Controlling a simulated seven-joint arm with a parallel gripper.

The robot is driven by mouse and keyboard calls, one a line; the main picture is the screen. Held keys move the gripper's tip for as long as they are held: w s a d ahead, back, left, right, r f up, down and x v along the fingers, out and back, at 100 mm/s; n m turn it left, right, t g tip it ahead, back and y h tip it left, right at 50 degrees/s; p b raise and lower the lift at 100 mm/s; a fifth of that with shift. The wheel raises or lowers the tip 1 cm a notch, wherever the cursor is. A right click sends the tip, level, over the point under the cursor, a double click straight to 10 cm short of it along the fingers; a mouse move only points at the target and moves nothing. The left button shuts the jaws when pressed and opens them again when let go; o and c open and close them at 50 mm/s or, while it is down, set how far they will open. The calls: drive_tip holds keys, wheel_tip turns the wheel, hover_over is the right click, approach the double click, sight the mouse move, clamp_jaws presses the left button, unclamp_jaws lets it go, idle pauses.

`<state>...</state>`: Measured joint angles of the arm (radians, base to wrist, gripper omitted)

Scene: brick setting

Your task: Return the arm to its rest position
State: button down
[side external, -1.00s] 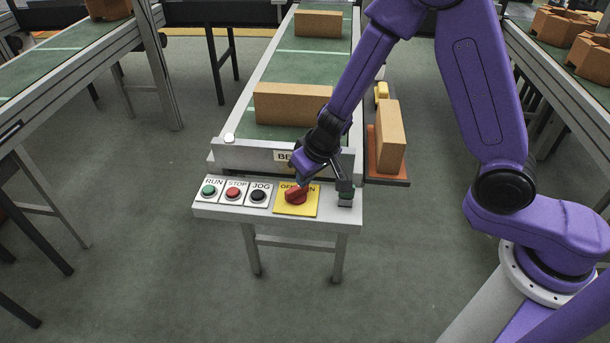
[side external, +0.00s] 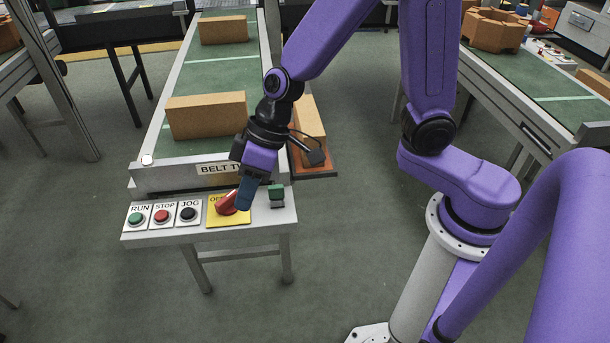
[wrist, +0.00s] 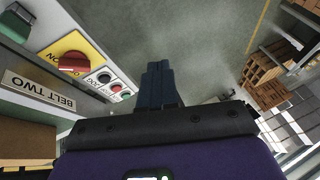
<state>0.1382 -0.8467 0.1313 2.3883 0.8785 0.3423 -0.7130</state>
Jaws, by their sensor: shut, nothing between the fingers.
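My gripper (side external: 243,198) hangs over the front of the belt's control panel (side external: 185,235), fingers pointing down. It is shut and empty. In the side view its fingers overlap the right edge of the red rotary switch (side external: 226,203) on its yellow plate. In the wrist view the shut fingers (wrist: 157,68) stand apart from the red switch (wrist: 74,64), which lies to their left. The side view partly hides the plate's lettering behind my fingers.
Green RUN (side external: 136,219), red STOP (side external: 161,216) and black JOG (side external: 187,214) buttons sit left of the switch. A small green device (side external: 276,193) stands at the panel's right end. Cardboard boxes (side external: 206,115) lie on the belt. Another box (side external: 308,130) stands beside it.

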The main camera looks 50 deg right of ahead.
drive_tip(key=s+d+r+n+h, duration=0.2)
drive_tip(key=s+d, duration=0.6)
drive_tip(key=s+d+r+n+g+h, duration=0.1)
drive_tip(key=s+d+r+n+h, duration=0.1)
drive_tip(key=s+d, duration=0.7)
drive_tip(key=shift+s+d+r+n+h, duration=0.3)
drive_tip(key=shift+n+h, duration=0.1)
drive_tip(key=shift+n, duration=0.3)
